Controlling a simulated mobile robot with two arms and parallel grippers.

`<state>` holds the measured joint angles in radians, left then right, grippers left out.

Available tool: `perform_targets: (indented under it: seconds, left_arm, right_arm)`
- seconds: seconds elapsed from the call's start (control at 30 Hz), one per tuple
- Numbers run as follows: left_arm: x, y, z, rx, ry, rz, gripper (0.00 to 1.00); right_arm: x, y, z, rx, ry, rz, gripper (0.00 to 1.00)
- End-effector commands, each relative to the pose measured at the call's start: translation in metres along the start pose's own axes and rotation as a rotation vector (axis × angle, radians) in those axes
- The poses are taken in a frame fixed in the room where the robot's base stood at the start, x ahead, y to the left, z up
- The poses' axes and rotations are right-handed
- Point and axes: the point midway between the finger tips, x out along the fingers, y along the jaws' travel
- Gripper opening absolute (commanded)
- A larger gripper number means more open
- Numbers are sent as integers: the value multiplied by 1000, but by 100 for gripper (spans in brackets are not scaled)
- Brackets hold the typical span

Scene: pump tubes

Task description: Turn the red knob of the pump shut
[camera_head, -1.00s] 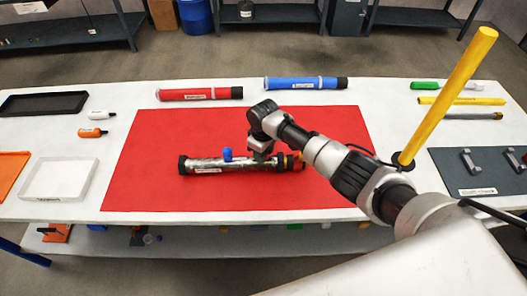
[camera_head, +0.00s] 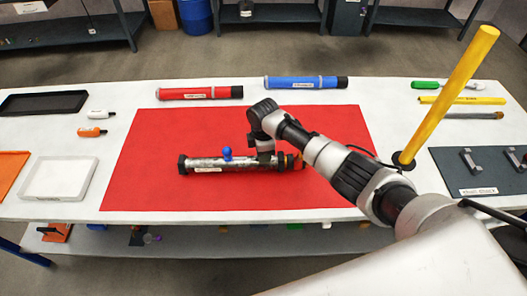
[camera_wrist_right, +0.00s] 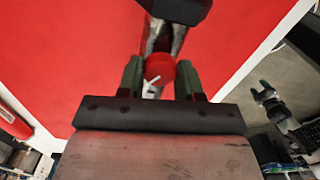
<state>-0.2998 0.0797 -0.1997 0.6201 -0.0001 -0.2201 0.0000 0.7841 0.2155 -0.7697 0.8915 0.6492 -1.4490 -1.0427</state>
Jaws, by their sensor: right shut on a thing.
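The pump (camera_head: 205,164), a grey metal tube with black end caps, lies flat on the red mat (camera_head: 150,140). A blue knob (camera_head: 227,153) stands up on its left half. My right gripper (camera_head: 265,156) is over the pump's right half and hides the red knob in the head view. In the right wrist view, the round red knob (camera_wrist_right: 160,68) sits between the two dark green fingers (camera_wrist_right: 160,80), which are shut on it. A small white mark shows beside the knob. A dark claw shape, perhaps my left gripper (camera_wrist_right: 266,97), shows at the right, too small to judge.
A red tube (camera_head: 200,93) and a blue tube (camera_head: 305,83) lie behind the mat. A white tray (camera_head: 58,196) and a black tray (camera_head: 40,113) are at the left. Yellow tubes (camera_head: 462,100) and a grey holder plate (camera_head: 450,165) are at the right.

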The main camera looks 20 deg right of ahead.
Motion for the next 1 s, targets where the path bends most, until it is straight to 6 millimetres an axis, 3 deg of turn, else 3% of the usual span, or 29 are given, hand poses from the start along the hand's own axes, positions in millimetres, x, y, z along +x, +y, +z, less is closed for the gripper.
perform_targets:
  seconds: [0.67,0.7,0.8,0.87,1.0]
  left_arm:
    - [0,0,0,0,0,0,62]
    - [0,0,0,0,0,0,62]
    - [0,0,0,0,0,0,62]
    - [1,0,0,0,0,0,62]
    - [1,0,0,0,0,0,62]
  right_arm:
    - [-1,1,-1,-64,2,2,12]
    - [-1,1,-1,-64,2,2,38]
    - [-1,1,0,-63,1,2,54]
    - [-1,0,0,-63,1,2,61]
    - [0,0,0,-63,1,1,61]
